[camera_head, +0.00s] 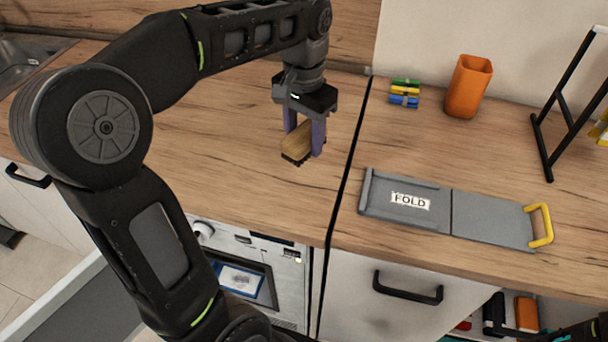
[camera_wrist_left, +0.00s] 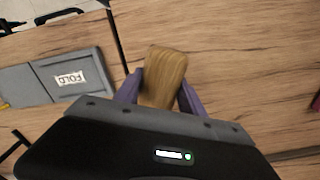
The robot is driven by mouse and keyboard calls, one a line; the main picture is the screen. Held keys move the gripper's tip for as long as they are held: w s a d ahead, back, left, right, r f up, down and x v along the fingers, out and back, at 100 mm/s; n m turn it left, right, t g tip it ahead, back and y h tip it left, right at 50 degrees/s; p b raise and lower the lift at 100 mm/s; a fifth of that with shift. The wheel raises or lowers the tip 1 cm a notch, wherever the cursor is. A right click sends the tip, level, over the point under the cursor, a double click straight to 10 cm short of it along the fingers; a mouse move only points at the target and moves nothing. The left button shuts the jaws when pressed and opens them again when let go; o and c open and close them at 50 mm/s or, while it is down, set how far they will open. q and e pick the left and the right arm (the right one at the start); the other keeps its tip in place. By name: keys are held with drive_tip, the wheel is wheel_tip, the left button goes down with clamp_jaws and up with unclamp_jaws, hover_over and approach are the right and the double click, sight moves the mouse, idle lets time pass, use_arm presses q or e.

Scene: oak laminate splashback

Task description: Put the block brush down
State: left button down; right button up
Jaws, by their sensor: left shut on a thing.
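The block brush (camera_head: 296,141) has a light wooden back and dark bristles that point down. My left gripper (camera_head: 304,138) is shut on it, with one purple finger on each side. In the head view the brush is over the left wooden worktop (camera_head: 230,150), left of the dark seam. I cannot tell for sure whether the bristles touch the worktop. In the left wrist view the wooden back of the brush (camera_wrist_left: 164,76) shows between the purple fingers, and the bristles are hidden. My right gripper is not clearly in view; only a dark part shows at the bottom right corner.
A grey folding board (camera_head: 490,218) marked FOLD, with a yellow handle, lies on the right worktop. Behind it are an orange cup (camera_head: 468,86), coloured clips (camera_head: 405,94) and a black stand (camera_head: 545,150). A sink (camera_head: 25,60) is at the far left. The worktop around the brush is clear.

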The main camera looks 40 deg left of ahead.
use_arm(q)
hover_over(304, 181)
wheel_tip(304, 181, down, 6)
drive_tip(key=shift+r, duration=0.1)
drive_tip(key=shift+f, duration=1.85)
drive_tip(key=shift+f, duration=0.1)
drive_tip(key=c, duration=0.7)
unclamp_jaws()
wheel_tip(304, 181, up, 12)
drive_tip(key=shift+r, duration=0.15)
